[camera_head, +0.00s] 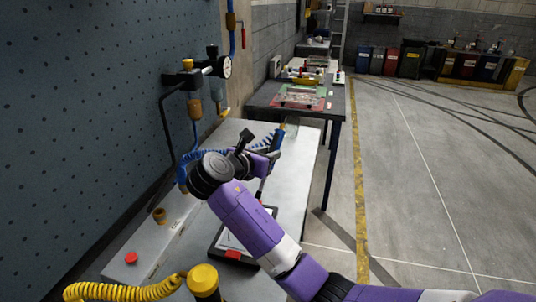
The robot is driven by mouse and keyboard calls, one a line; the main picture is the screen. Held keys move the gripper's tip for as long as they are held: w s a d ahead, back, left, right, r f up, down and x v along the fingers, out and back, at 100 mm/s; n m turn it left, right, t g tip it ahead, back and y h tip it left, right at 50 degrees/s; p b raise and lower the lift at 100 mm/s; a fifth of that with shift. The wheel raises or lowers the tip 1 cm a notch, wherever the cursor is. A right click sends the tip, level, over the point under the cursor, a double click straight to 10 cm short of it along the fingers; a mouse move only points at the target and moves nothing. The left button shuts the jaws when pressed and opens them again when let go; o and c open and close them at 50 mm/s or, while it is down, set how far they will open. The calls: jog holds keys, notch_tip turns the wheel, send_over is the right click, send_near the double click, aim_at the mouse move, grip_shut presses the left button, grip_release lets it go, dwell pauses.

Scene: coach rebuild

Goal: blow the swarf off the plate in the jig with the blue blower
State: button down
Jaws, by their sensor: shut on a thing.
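My gripper (272,157) is over the pale bench, largely hidden behind my own wrist. It is shut on a blue thing that looks like the blue blower (277,138), only part of which shows. A blue coiled hose (198,156) runs from the wall fittings behind my wrist towards it. On the dark table farther back, a red-framed flat piece (298,97) lies on a green mat (318,103); it may be the jig with the plate. Swarf is too small to make out.
The pale bench (305,150) runs along the dotted wall. A dark framed board (215,250) lies on it under my arm. A yellow coiled hose (120,291) is at the front left. A gauge (224,67) and valves stick out from the wall. The floor at right is clear.

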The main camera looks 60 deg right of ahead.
jog(key=shift+r, duration=0.2)
dwell(0.4)
notch_tip(320, 180, up, 6)
jog(key=p, duration=0.9)
jog(key=shift+f, duration=0.15)
jog(key=c, duration=1.6)
grip_release()
grip_shut()
jog(key=shift+s, duration=0.1)
